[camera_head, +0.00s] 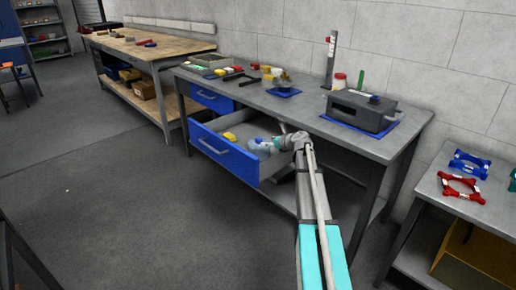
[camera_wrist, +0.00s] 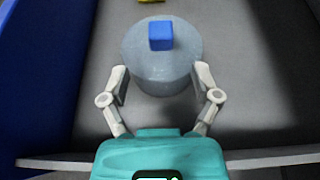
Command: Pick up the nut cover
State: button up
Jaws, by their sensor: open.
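A grey round piece with a small blue block on top, which I take for the nut cover (camera_wrist: 160,68), lies in the open drawer (camera_head: 222,150). It fills the upper middle of the wrist view. My gripper (camera_wrist: 162,82) is open, with one fingertip at each side of the cover's near half. The fingertips look close to its sides; I cannot tell whether they touch. In the head view, my gripper (camera_head: 267,146) reaches down into the drawer, and the cover is hard to make out there.
The drawer's blue front (camera_wrist: 35,75) runs along the left of the wrist view. The workbench top (camera_head: 305,105) above holds a dark grey machine (camera_head: 360,109) and several small parts. Open floor lies left of the drawer.

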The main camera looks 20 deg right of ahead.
aim_at(261, 141)
jog(key=shift+w, duration=0.1)
jog(key=shift+b+x, duration=1)
jog(key=shift+x, duration=1.5)
grip_shut()
